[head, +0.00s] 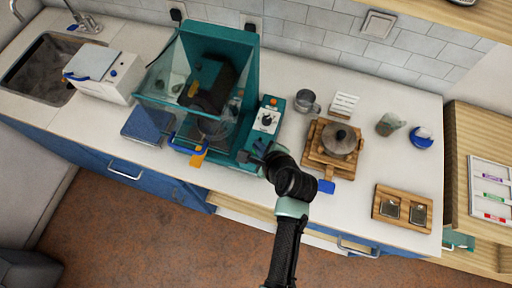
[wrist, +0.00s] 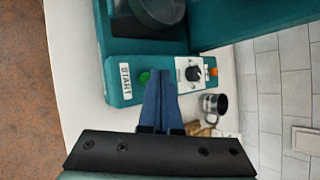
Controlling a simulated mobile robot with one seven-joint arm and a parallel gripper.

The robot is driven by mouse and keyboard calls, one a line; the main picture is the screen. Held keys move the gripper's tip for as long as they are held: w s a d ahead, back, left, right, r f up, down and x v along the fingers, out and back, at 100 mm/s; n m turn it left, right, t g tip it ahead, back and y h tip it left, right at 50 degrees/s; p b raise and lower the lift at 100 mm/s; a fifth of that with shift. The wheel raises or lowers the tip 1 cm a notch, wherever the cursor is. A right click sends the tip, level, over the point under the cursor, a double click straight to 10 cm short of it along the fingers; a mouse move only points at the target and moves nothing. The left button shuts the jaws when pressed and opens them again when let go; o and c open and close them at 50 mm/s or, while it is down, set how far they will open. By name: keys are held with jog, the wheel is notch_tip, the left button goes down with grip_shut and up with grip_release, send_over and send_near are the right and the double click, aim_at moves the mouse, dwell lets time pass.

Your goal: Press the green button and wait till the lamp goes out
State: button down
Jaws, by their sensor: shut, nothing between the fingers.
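A teal machine (head: 245,70) with a clear-sided chamber stands on the counter. Its control panel (wrist: 122,97) carries a START label (wrist: 126,82), a green button (wrist: 144,77), a black knob (wrist: 193,74) on a white plate and a small orange piece (wrist: 213,72). The orange piece also shows in the head view (head: 273,102); I cannot tell whether it is the lamp or lit. My gripper (wrist: 160,74) is shut and empty, its blue fingertips beside the green button and partly covering it. I cannot tell whether they touch it. In the head view the arm hides the button.
A metal mug (head: 307,101) stands right of the panel, also in the wrist view (wrist: 215,104). A lidded pot (head: 340,139) sits on a wooden stand. A blue scale-like box (head: 143,124) lies left of the machine. A wooden tray (head: 380,211) is at the front right.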

jog(key=shift+f, duration=0.15)
dwell(0.5)
jog(key=shift+f, duration=0.3)
